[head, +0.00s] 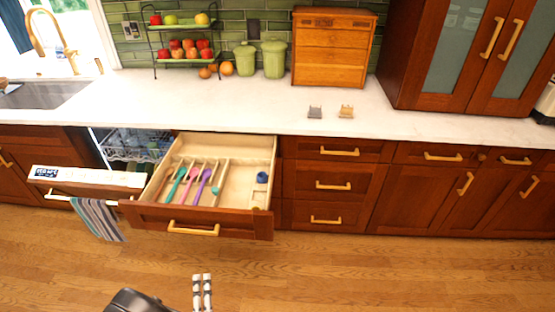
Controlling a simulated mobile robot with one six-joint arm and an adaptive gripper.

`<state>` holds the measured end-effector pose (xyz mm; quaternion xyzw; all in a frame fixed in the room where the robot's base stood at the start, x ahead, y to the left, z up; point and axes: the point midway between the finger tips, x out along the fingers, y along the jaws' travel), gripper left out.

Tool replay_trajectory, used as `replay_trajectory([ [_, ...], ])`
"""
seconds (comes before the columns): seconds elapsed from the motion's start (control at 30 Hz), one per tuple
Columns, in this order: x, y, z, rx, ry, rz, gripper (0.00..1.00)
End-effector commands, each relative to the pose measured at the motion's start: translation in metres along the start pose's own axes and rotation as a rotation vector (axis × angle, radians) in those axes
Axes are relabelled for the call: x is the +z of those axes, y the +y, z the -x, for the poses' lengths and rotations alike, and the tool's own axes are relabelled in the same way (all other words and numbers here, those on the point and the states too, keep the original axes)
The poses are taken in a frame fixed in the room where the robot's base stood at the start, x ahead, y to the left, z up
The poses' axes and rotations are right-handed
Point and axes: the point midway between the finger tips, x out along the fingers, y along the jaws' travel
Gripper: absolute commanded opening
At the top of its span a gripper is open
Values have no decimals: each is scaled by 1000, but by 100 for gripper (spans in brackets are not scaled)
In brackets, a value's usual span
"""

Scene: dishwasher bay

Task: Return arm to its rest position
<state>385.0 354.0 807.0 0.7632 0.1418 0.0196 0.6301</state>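My gripper (202,280) shows at the bottom edge of the head view, low in front of the cabinets and over the wood floor. Its two pale fingers with dark marks point up in the picture and lie side by side, almost touching. I see nothing held between them. A dark rounded part of my arm (135,302) shows to their left. The rest of the arm is out of the frame.
An open drawer (205,219) with colourful utensils juts out above the gripper. Left of it, the dishwasher door (88,177) is partly open, with a striped towel (100,218) hanging. The floor (400,275) on the right is clear.

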Motion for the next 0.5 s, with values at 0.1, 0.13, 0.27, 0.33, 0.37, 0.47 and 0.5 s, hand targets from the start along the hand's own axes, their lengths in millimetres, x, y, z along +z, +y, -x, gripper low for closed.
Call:
replay_trajectory([
  [0.1,-4,19,-19,-57,-35,-112,33],
  [0.13,-5,24,-24,-74,-45,-142,33],
  [0.27,-6,51,-47,-157,-90,-297,33],
  [0.33,-5,74,-60,-209,-119,-403,33],
  [0.37,-4,85,-65,-234,-131,-450,33],
  [0.47,2,126,-77,-316,-169,-608,33],
  [0.5,6,142,-79,-348,-184,-666,33],
])
